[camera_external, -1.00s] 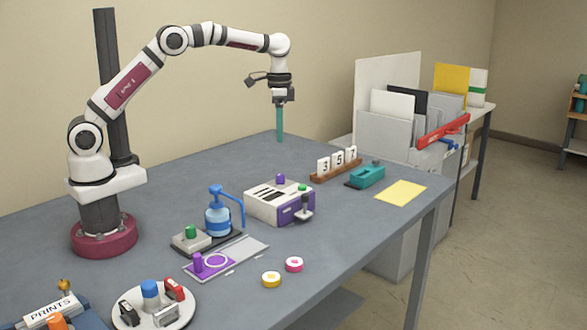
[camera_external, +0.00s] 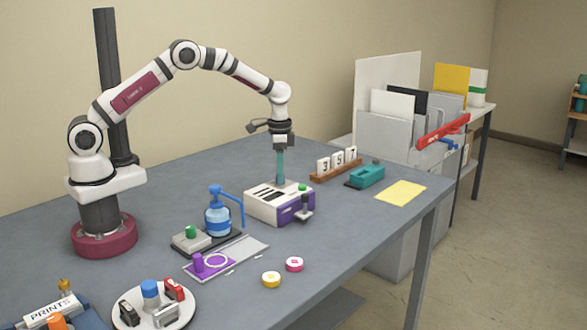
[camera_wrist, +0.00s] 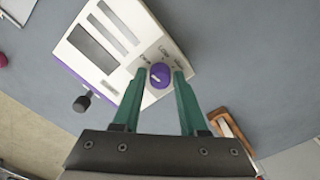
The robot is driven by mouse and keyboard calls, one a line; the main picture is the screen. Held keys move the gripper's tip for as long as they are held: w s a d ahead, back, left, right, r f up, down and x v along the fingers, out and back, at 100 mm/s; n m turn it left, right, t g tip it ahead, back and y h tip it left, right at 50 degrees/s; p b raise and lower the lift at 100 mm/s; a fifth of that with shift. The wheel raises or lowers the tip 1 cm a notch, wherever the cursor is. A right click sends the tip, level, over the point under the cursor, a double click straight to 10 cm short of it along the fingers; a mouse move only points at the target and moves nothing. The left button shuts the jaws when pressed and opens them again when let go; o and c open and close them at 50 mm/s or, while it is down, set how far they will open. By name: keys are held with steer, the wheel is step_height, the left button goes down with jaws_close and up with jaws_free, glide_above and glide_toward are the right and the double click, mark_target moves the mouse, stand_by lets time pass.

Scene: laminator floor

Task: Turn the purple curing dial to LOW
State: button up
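The purple curing dial (camera_wrist: 159,76) sits on the white top of the laminator box (camera_wrist: 113,45) in the wrist view. Small printed labels arc around its far side; one appears to read LOW, and the others are hard to read. My gripper (camera_wrist: 160,73) is open, with one green finger on each side of the dial and a narrow gap at each side. In the external view my gripper (camera_external: 281,183) points straight down onto the laminator (camera_external: 268,206), and its fingers hide the dial. The dial's pointer direction is too small to tell surely.
A lever with a dark knob (camera_external: 305,198) stands at the laminator's front. A wooden rack of number cards (camera_external: 336,167) and a teal tool (camera_external: 367,176) stand behind right. Yellow and pink discs lie in front.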

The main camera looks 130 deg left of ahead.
jaws_close()
steer(key=shift+m, duration=0.3)
steer(key=m, duration=0.5)
steer(key=shift+m, duration=0.4)
steer(key=m, duration=0.5)
steer(key=shift+m, duration=0.3)
steer(key=shift+o, duration=2.1)
jaws_free()
